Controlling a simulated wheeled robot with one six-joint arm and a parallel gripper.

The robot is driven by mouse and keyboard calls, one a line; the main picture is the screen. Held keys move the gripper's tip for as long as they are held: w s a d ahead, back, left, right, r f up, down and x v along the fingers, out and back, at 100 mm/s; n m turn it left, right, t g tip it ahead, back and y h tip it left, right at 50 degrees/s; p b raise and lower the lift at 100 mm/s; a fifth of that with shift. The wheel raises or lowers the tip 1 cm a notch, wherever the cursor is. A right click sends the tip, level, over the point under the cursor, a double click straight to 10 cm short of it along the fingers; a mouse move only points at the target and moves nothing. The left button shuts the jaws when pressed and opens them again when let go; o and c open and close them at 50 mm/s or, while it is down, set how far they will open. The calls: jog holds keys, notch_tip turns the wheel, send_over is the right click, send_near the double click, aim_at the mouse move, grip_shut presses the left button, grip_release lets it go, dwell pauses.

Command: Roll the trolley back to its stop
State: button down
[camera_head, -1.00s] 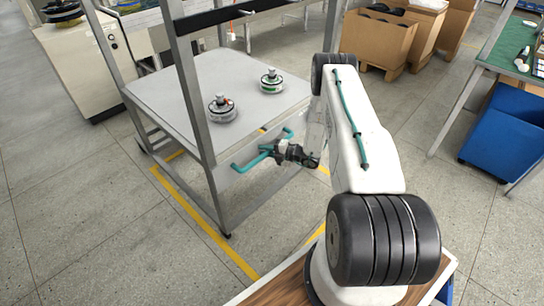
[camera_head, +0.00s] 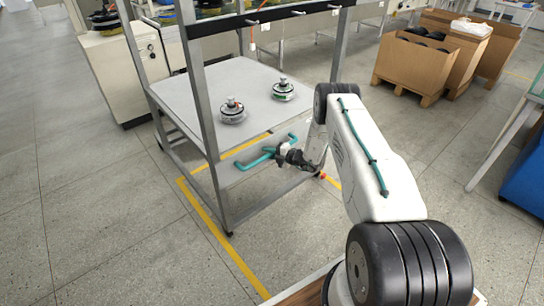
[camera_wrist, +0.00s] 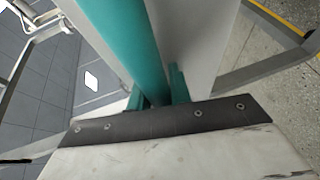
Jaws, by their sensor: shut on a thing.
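The trolley is a grey metal frame with a light grey top (camera_head: 188,95), tall uprights and a teal handle (camera_head: 258,160) at its near side. Two hub motors (camera_head: 233,110) (camera_head: 283,89) stand upright on its top. My gripper (camera_head: 287,153) is at the handle, shut on its teal bar. The trolley's near left foot (camera_head: 230,233) is on the floor beside the yellow line. I cannot make out a stop.
Yellow floor tape (camera_head: 222,238) runs along and under the trolley. A pale cabinet (camera_head: 120,75) stands behind it at the left. Cardboard boxes (camera_head: 412,62) are at the back right, and a blue bin (camera_head: 525,180) is at the right edge. Floor at the left is clear.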

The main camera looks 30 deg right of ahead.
jog(key=shift+w+d+r, duration=0.1)
jog(key=shift+w+d, duration=0.05)
jog(key=shift+w, duration=0.1)
jog(key=c, duration=1.6)
grip_release()
jog(key=shift+o, duration=0.2)
jog(key=v, duration=0.8)
